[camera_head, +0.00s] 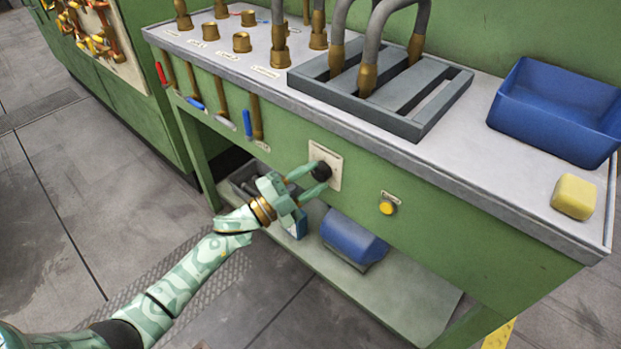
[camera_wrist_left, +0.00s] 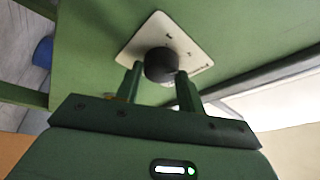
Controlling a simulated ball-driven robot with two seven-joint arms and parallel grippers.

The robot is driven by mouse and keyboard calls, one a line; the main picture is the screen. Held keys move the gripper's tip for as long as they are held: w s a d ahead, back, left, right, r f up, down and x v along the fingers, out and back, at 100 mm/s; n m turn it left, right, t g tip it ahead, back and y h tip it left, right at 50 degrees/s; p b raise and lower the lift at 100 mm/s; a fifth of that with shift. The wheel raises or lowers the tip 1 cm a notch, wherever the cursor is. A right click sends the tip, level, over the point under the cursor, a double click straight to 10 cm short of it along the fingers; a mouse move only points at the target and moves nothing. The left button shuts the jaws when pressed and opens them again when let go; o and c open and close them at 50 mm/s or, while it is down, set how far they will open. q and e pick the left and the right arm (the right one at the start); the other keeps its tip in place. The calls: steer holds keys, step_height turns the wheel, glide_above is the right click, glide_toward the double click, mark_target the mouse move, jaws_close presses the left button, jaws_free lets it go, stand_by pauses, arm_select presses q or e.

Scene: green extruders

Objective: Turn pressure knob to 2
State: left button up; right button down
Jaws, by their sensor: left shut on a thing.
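The pressure knob is a black round knob (camera_head: 322,171) on a pale square plate (camera_head: 333,154) on the green front panel of the bench. It also shows in the left wrist view (camera_wrist_left: 161,64), in front of its white plate (camera_wrist_left: 181,36). My left gripper (camera_head: 309,176) reaches it from the lower left, with its two fingers shut on the knob's sides. In the left wrist view the fingers (camera_wrist_left: 159,84) stand to either side of the knob. The plate's markings are too small to read. My right gripper is not in view.
A yellow button (camera_head: 387,207) is right of the plate. Levers with red, blue and grey handles (camera_head: 247,124) hang on the left. A blue bin (camera_head: 560,104), yellow block (camera_head: 574,196) and grey rack (camera_head: 432,102) stand on top. A lower shelf holds a blue object (camera_head: 351,238).

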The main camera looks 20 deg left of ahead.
arm_select(q)
steer(key=shift+m, duration=0.5)
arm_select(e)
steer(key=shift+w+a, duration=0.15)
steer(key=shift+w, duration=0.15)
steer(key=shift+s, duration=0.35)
arm_select(q)
steer(key=o, duration=1)
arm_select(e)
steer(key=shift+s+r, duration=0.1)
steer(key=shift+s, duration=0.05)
arm_select(q)
steer(key=p+v, duration=0.2)
steer(key=v, duration=1.4)
steer(key=shift+a, duration=0.2)
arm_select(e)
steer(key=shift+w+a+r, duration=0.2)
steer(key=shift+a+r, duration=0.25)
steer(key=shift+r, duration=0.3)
arm_select(q)
steer(key=shift+s+r, duration=0.1)
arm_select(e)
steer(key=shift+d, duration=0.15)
